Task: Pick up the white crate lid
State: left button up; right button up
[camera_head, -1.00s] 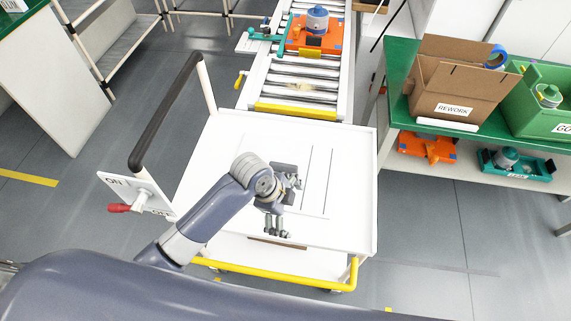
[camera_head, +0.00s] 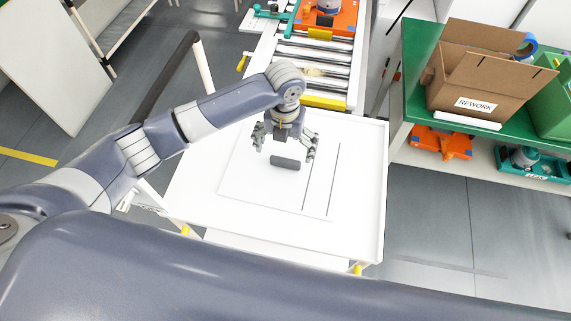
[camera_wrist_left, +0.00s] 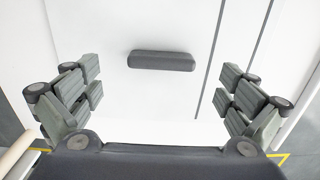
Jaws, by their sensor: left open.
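The white crate lid (camera_head: 245,185) lies flat on the white cart top, with a dark grey bar handle (camera_head: 286,162) on it. My left gripper (camera_head: 285,148) is above the lid, close to the handle, with its fingers spread wide and nothing between them. In the left wrist view, the handle (camera_wrist_left: 161,61) lies crosswise ahead of the open left gripper (camera_wrist_left: 160,95), centred between the two fingers and apart from them. The lid (camera_wrist_left: 110,85) shows white around the handle. My right gripper is not in view.
The white cart (camera_head: 360,215) has a raised edge and a dark push bar (camera_head: 165,80) at its left. A roller conveyor (camera_head: 318,55) stands behind it. At the right, a green bench (camera_head: 415,100) holds a cardboard REWORK box (camera_head: 470,80). Two dark lines run beside the handle.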

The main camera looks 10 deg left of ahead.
aim_at(285, 160)
pick_arm(q)
jog(key=shift+s+d+f+p, duration=0.1)
jog(key=shift+f+p, duration=0.4)
jog(key=shift+f, duration=2.4)
jog(key=shift+c, duration=0.3)
jog(key=c, duration=1.3)
